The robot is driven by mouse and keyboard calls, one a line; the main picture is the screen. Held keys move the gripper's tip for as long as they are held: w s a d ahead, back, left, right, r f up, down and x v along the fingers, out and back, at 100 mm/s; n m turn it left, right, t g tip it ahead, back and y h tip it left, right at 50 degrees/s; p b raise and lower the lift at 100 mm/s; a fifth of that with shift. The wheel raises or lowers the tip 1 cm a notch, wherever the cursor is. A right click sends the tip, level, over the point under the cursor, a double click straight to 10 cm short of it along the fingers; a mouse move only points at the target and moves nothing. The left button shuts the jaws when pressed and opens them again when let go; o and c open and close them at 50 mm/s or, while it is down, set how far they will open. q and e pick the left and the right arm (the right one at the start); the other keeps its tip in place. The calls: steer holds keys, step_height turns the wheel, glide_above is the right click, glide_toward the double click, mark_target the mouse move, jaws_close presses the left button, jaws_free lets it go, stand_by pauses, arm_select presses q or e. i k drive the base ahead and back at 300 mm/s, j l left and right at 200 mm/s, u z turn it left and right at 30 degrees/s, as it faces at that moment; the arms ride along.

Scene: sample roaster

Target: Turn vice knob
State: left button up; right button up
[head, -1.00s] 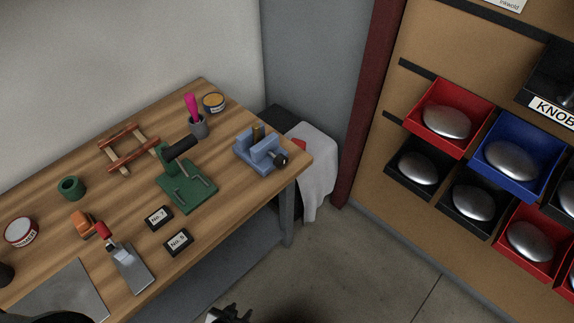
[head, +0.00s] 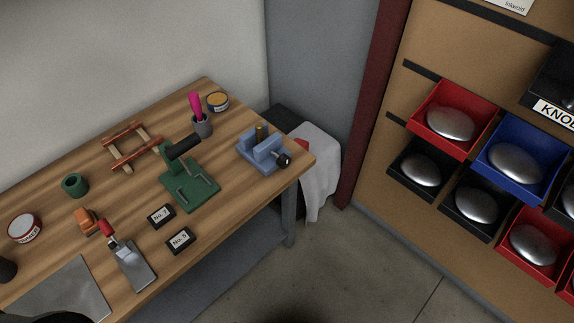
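A blue-grey vice (head: 262,151) stands near the right end of the wooden workbench. Its dark round knob (head: 284,160) sticks out at the vice's right side, close to the bench's corner. A brass-coloured upright piece (head: 261,132) shows at the top of the vice. Neither of my grippers can be made out in the head view. A dark rounded shape lies at the bottom left edge, too cut off to identify.
The workbench (head: 215,214) also holds a green press (head: 189,187), a cup (head: 202,126) with a pink-handled tool, two labelled black blocks, a scraper (head: 133,267) and tins. Bins with silver knobs (head: 450,125) hang at right. A white cloth (head: 318,165) hangs beyond the bench's end. Floor between is clear.

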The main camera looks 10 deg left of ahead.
mark_target(282, 160)
steer(key=l+u, duration=0.15)
steer(key=u, duration=0.25)
steer(key=l+u, duration=0.1)
steer(key=u, duration=0.3)
steer(key=k+l+u, duration=0.1)
steer(key=u, duration=0.25)
steer(key=l+u, duration=0.15)
steer(key=u, duration=0.25)
steer(key=k+j, duration=0.05)
